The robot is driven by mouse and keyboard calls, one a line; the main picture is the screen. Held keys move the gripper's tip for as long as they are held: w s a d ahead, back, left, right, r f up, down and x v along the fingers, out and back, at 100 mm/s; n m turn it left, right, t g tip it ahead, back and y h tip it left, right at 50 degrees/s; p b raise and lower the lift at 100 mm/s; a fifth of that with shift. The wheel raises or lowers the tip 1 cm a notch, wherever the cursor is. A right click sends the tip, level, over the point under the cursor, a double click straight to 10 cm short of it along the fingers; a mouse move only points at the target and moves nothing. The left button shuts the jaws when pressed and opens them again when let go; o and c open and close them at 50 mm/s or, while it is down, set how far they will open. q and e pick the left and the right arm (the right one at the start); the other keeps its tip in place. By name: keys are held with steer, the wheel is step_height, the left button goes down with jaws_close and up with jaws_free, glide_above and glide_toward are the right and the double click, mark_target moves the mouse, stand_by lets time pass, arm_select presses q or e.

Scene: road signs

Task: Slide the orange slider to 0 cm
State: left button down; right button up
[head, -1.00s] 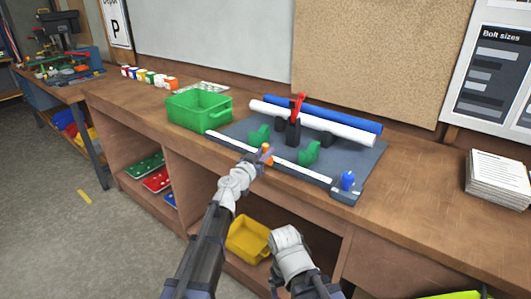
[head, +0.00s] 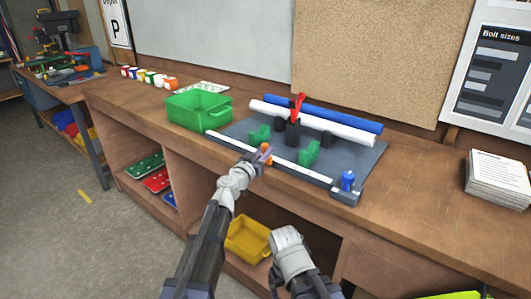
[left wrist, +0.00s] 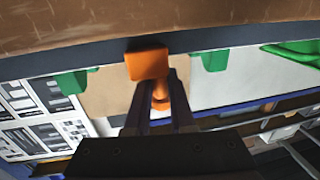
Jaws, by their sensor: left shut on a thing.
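The orange slider (head: 266,149) sits on the white scale rail (head: 300,172) along the front edge of the grey board, a little left of the rail's middle. In the left wrist view the orange slider (left wrist: 147,64) shows large between the finger tips. My left gripper (head: 262,156) is shut on it; the wrist view shows its two dark fingers (left wrist: 160,95) on either side of the orange part. The scale's marks are too small to read. My right arm (head: 290,255) shows low in the head view, below the bench top; its fingers are not visible.
A blue knob (head: 347,180) stands at the rail's right end. Two green blocks (head: 309,153) stand just behind the rail, with white and blue tubes (head: 318,125) and a red-handled clamp (head: 297,105) farther back. A green bin (head: 198,109) is at the rail's left end.

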arm_select(q)
steer(key=w+a, duration=0.6)
steer(key=a, duration=0.2)
steer(key=w+a, duration=0.6)
steer(key=a, duration=0.2)
steer(key=w+a, duration=0.5)
steer(key=a, duration=0.3)
steer(key=shift+w+a, duration=0.25)
steer(key=shift+w, duration=0.15)
steer(key=c, duration=0.9)
jaws_free()
steer(key=shift+a, duration=0.1)
steer(key=shift+o, duration=0.7)
steer(key=shift+s, duration=0.15)
steer(key=v, duration=0.7)
steer(key=shift+s, duration=0.25)
